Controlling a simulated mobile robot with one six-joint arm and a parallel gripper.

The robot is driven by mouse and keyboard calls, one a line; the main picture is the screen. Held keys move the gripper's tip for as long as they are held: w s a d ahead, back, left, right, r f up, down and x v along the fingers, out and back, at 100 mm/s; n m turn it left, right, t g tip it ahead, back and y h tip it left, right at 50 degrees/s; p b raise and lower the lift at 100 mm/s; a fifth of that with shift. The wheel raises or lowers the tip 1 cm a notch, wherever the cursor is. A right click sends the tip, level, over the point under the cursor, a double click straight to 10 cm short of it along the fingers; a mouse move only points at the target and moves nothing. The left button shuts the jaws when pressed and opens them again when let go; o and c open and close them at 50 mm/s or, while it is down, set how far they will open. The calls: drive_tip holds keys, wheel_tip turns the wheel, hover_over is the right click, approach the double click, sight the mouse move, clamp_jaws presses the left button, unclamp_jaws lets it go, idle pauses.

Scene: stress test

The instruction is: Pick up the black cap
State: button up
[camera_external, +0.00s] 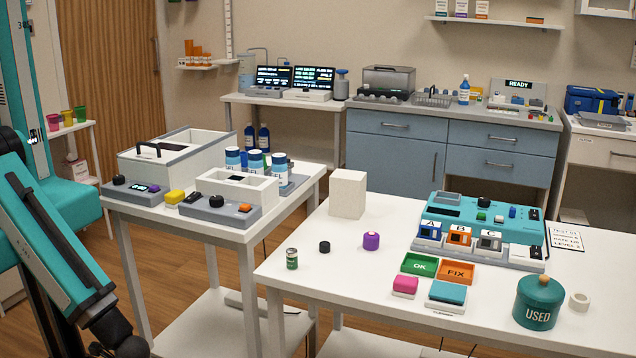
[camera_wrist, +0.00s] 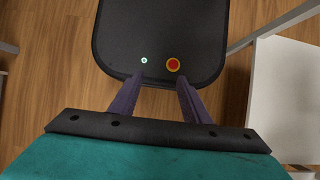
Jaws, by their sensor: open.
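The black cap (camera_external: 324,247) is a small, short dark cylinder on the front white table. It stands between a small green can on its left and a purple capped pot on its right. The wrist view does not show it. My gripper (camera_wrist: 160,82) shows in the wrist view with its two purple fingers apart and nothing between them. It is away from the tables and points down over what looks like my own dark base, above the wood floor. In the external view my teal arm is at the left edge, and the fingers cannot be made out.
The green can (camera_external: 292,258) and purple pot (camera_external: 371,240) flank the cap, with bare tabletop between. A white block (camera_external: 347,193) stands behind. Coloured trays, a teal device (camera_external: 484,215) and a "USED" pot (camera_external: 538,301) fill the right. A side table (camera_external: 234,233) holds equipment.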

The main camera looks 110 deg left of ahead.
drive_tip(key=shift+w, duration=0.1)
